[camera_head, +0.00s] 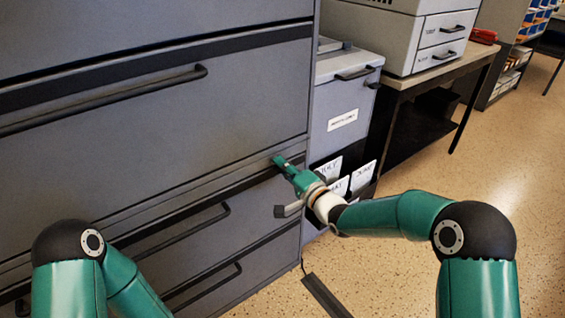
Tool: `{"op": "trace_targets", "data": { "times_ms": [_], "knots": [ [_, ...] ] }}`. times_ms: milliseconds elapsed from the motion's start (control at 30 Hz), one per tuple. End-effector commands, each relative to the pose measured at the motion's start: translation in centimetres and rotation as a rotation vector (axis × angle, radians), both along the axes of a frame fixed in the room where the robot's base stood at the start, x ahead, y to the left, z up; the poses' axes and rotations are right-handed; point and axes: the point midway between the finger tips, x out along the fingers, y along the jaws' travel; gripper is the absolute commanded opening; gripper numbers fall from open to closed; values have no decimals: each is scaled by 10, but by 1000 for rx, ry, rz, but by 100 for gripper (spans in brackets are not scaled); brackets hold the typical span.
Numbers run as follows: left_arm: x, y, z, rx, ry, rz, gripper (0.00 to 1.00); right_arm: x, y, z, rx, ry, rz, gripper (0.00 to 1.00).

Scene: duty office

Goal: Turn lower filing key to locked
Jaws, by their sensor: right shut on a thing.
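A grey filing cabinet with wide drawers (150,110) fills the left of the head view. My right gripper (279,162) reaches the cabinet's front near its right edge, at the strip between the large upper drawer and the lower drawers. It is shut with its fingertips at the cabinet face. The key and its lock are hidden behind the fingers or too small to make out, so I cannot tell how the key is turned. My left arm shows at the lower left, but its gripper is out of view.
Black bar handles (185,230) stand out from the lower drawers. A smaller grey cabinet (345,100) with white labels is right of the large one. A table (440,78) holds a printer (420,30). A dark strip (326,296) lies on the floor. Speckled floor at right is clear.

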Motion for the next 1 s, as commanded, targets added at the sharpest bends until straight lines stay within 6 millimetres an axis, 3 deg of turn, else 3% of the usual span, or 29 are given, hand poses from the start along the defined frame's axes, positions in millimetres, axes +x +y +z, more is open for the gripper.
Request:
{"op": "trace_targets", "data": {
  "times_ms": [400,933,967,1000],
  "knots": [
    [0,0,10,0,0,0,36,2,-4,-3,168,128,-9,0],
    [0,0,11,0,0,0,36,2,-5,-4,190,145,-12,0],
    [0,0,11,0,0,0,36,2,-5,-4,190,145,-12,14],
    [0,0,11,0,0,0,36,2,-5,-4,190,145,-12,21]
  ]
}}
